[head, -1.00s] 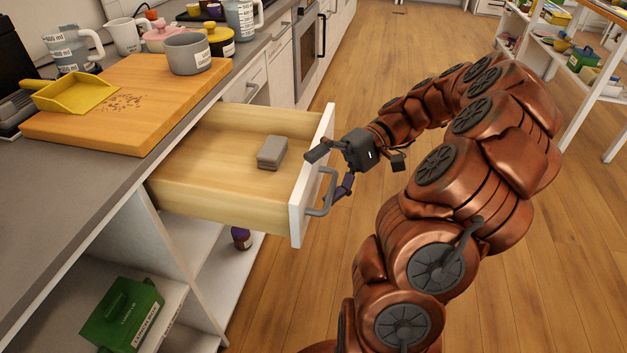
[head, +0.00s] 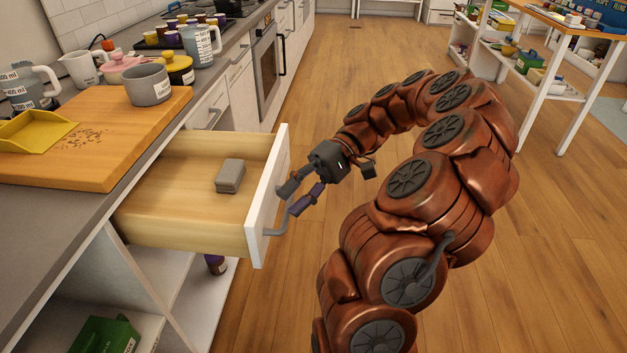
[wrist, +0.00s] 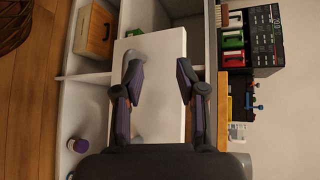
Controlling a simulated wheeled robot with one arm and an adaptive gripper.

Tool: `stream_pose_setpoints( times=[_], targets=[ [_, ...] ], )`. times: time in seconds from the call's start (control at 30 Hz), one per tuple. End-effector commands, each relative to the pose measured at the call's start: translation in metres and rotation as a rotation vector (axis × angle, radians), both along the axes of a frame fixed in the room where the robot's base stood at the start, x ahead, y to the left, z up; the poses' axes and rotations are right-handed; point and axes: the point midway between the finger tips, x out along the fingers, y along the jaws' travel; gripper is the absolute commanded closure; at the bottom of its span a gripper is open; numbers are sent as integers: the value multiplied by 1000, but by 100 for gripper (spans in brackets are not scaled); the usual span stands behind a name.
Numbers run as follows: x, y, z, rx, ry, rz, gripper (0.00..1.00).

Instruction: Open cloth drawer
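The cloth drawer (head: 190,205) is pulled out from under the counter, with a wooden inside and a white front (head: 268,200). A small folded grey item (head: 230,175) lies in it, probably the cloth. The grey handle (head: 274,226) is partly hidden behind my gripper (head: 291,198), whose fingers are right beside the outer face of the drawer front. In the wrist view my gripper (wrist: 158,76) has its fingers apart, with the white drawer front (wrist: 160,48) beyond them. I see nothing held between them. I cannot tell whether a finger touches the handle.
A cutting board (head: 95,140) with a yellow dustpan (head: 35,130) and grey pot (head: 148,84) is on the counter above. Open shelves below hold a green box (head: 105,335) and a bottle (head: 215,264). Wooden floor (head: 340,60) is clear beyond my arm.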

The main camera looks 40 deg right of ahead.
Motion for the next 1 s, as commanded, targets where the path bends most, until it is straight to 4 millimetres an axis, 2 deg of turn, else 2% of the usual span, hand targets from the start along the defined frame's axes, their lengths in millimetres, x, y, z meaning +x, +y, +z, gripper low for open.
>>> stream_pose_setpoints(
  times=[1.0],
  targets=[
    [0,-32,-1,-4,8,-5,61]
  ],
)
